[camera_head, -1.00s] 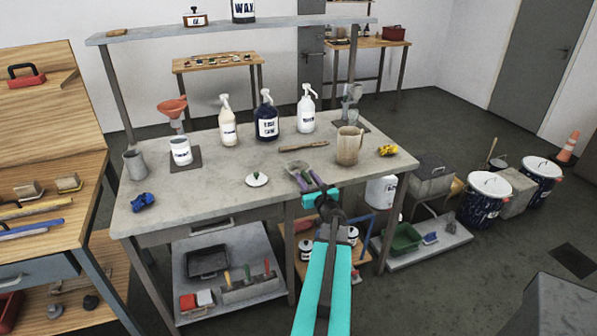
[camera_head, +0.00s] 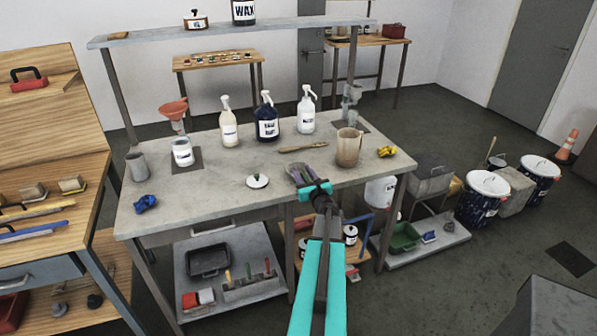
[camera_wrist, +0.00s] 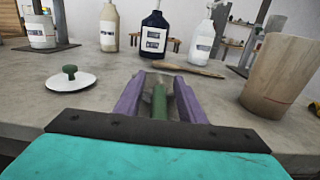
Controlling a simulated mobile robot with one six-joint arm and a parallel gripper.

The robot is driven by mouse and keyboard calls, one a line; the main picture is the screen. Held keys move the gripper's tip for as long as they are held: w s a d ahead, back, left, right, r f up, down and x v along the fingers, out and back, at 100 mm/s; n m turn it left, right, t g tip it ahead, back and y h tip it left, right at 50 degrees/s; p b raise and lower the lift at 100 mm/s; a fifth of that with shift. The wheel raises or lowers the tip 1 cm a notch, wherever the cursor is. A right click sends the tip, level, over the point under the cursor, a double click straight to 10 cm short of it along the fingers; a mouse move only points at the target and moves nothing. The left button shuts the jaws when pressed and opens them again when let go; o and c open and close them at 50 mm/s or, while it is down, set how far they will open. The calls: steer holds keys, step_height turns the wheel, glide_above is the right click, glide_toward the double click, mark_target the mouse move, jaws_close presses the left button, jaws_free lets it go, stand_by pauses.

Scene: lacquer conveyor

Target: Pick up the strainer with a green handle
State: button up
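The green handle (camera_wrist: 159,102) of what looks like the strainer lies between my gripper's two purple fingers in the wrist view, pointing away from me. A pale part past the handle is hard to make out. My gripper (camera_wrist: 157,90) is open, with a gap on each side of the handle. In the head view my gripper (camera_head: 299,175) is at the front edge of the grey workbench (camera_head: 215,190), low over its top. The strainer cannot be made out there behind the fingers.
A white lid with a green knob (camera_wrist: 70,80) lies left of my gripper. A beige jug (camera_wrist: 278,80) stands close on the right. A wooden brush (camera_wrist: 188,69) lies behind the fingers. Several pump bottles (camera_head: 267,122) stand farther back. A yellow object (camera_head: 387,152) lies right of the jug.

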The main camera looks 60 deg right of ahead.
steer(key=shift+w, duration=0.1)
stand_by(0.5)
jaws_close()
steer(key=shift+r, duration=0.1)
steer(key=shift+r+b, duration=0.65)
steer(key=shift+r, duration=0.35)
steer(key=a+b, duration=0.1)
steer(key=a, duration=0.1)
steer(key=s+a+r+b, duration=0.1)
steer(key=a, duration=0.2)
steer(key=a+r+b, duration=0.1)
steer(key=a, duration=0.1)
steer(key=shift+s+a+b, duration=0.15)
steer(key=shift+a+b, duration=0.15)
steer(key=shift+a, duration=0.1)
steer(key=s+a+r+p, duration=0.1)
steer(key=a+p, duration=0.6)
steer(key=p, duration=0.3)
steer(key=shift+a, duration=0.35)
